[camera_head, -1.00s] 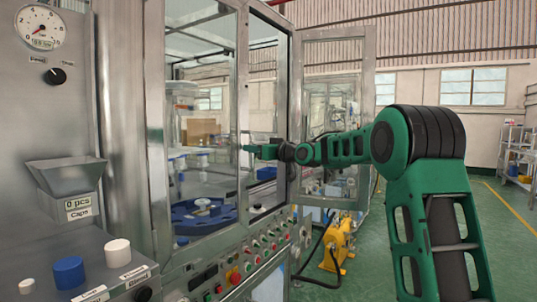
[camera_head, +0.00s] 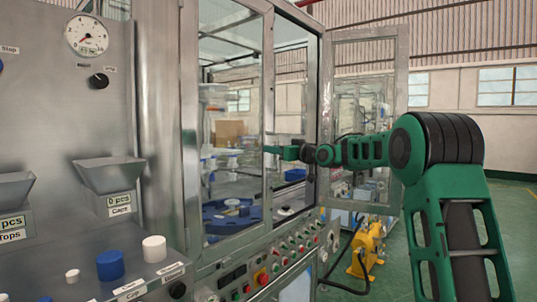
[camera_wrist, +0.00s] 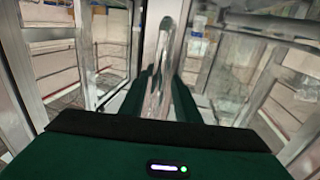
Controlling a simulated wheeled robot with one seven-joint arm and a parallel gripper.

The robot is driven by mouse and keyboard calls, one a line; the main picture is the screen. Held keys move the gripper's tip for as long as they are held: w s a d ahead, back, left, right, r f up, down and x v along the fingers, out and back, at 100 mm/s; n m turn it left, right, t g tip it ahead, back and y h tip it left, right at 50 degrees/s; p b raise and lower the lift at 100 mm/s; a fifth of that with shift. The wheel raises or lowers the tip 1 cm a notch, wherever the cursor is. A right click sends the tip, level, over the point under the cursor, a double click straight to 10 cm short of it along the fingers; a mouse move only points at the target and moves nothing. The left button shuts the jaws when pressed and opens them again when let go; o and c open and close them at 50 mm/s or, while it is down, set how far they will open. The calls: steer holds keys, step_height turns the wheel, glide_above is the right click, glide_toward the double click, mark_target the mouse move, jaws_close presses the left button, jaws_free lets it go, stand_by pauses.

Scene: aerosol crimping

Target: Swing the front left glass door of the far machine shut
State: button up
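The far machine's front left glass door (camera_head: 270,85) is a clear pane in a metal frame, seen at a slant left of the machine's opening. A gap shows between its right edge and the machine's right post. My gripper (camera_head: 273,149) is at this door's right upright, about mid-height. In the wrist view, the two green fingers of my gripper (camera_wrist: 163,95) lie on either side of a vertical metal bar (camera_wrist: 165,45), apparently the door's upright. The bar fills most of the space between them. Whether they clamp it is unclear.
The right glass door (camera_head: 401,120) stands swung out wide, behind my arm. A button panel (camera_head: 262,276) runs below the opening. A grey machine with hoppers (camera_head: 110,175) stands close on the left. A yellow device (camera_head: 368,250) is on the green floor.

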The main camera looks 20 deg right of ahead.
steer(key=shift+d, duration=0.2)
steer(key=v, duration=1)
steer(key=shift+s+f, duration=0.2)
steer(key=shift+s, duration=0.1)
steer(key=s+d+f+m+g+h, duration=0.2)
steer(key=s+f+g+h, duration=0.15)
steer(key=s+f, duration=0.65)
steer(key=s+d+f+m+g+h, duration=0.2)
steer(key=s+f+m+g+h, duration=0.15)
steer(key=s+f, duration=0.7)
steer(key=s+f+m+g, duration=0.2)
steer(key=s+f+g, duration=0.3)
steer(key=s, duration=1.2)
steer(key=s+a+f+m+g, duration=0.1)
steer(key=s+f+m+g, duration=0.2)
steer(key=s+f, duration=0.5)
steer(key=s+g, duration=0.1)
steer(key=s, duration=0.8)
steer(key=shift+g, duration=0.4)
